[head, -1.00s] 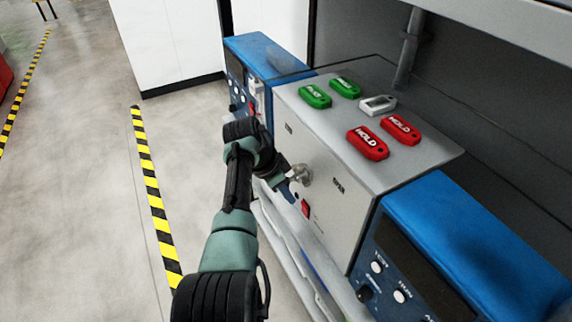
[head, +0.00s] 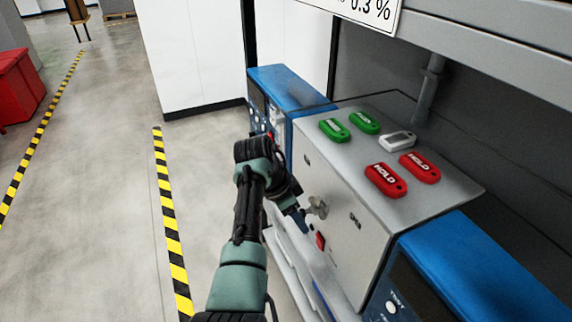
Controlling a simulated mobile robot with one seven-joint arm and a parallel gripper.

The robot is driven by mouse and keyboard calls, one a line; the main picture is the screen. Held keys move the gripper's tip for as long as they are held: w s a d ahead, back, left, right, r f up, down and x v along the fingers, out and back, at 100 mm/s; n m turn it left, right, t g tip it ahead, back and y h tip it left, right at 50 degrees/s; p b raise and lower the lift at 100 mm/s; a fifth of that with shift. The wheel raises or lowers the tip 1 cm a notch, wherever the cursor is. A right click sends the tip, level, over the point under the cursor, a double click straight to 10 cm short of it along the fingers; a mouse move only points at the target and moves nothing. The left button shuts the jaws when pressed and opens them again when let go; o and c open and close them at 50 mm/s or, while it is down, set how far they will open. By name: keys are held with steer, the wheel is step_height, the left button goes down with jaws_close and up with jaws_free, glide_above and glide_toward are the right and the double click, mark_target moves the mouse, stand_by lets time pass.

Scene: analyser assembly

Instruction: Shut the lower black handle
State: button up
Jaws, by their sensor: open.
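No black handle can be made out clearly on the grey analyser box (head: 345,250). Its front panel carries a silver knob (head: 317,207) and, lower down, a red switch (head: 320,240). My gripper (head: 301,216) is in front of this panel, just left of the silver knob. It is open, with its fingers small and partly hidden behind my own wrist. I cannot tell whether it touches the knob.
Two green tags (head: 333,130), a white tag (head: 397,141) and two red HOLD tags (head: 386,180) lie on the box top. Blue instruments (head: 288,88) flank the box on both sides. A shelf (head: 480,45) overhangs it.

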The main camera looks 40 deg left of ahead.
steer(key=v, duration=0.9)
steer(key=shift+r, duration=0.2)
steer(key=shift+s+f, duration=0.1)
steer(key=shift+s, duration=0.05)
